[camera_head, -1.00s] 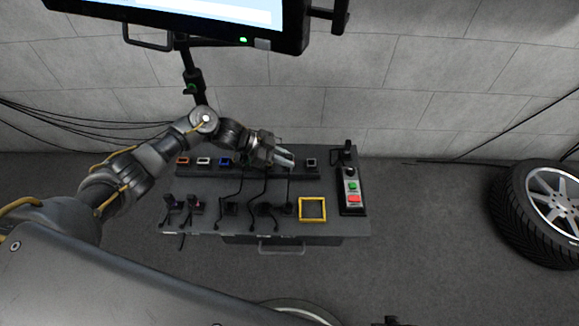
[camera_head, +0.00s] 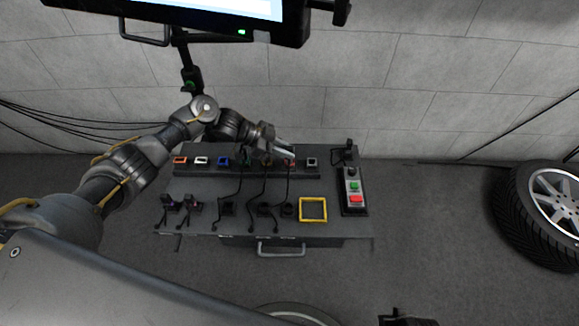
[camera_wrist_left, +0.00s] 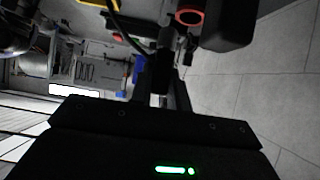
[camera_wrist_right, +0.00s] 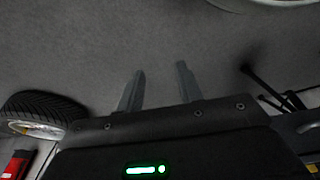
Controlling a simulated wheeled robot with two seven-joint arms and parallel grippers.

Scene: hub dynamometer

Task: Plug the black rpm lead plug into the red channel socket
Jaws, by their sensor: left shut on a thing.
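My left gripper (camera_head: 287,150) is over the rear socket row, at the red channel socket (camera_head: 289,162). In the left wrist view its fingers (camera_wrist_left: 160,98) are shut on a dark plug, the black rpm lead plug (camera_wrist_left: 161,70), with a black cable running off it. A red-orange ringed socket (camera_wrist_left: 188,17) shows just beyond the plug, which looks apart from it there. The gripper partly covers the red socket in the head view, so the exact gap is unclear. My right gripper (camera_wrist_right: 158,88) is open and empty above the floor.
Orange (camera_head: 180,160), white (camera_head: 201,160) and blue (camera_head: 223,161) sockets line the rear block, with a grey one (camera_head: 311,162) at right. Several leads lie along the bench front. A yellow square frame (camera_head: 313,222) and a button box (camera_head: 353,190) stand right. A monitor (camera_head: 180,12) hangs above.

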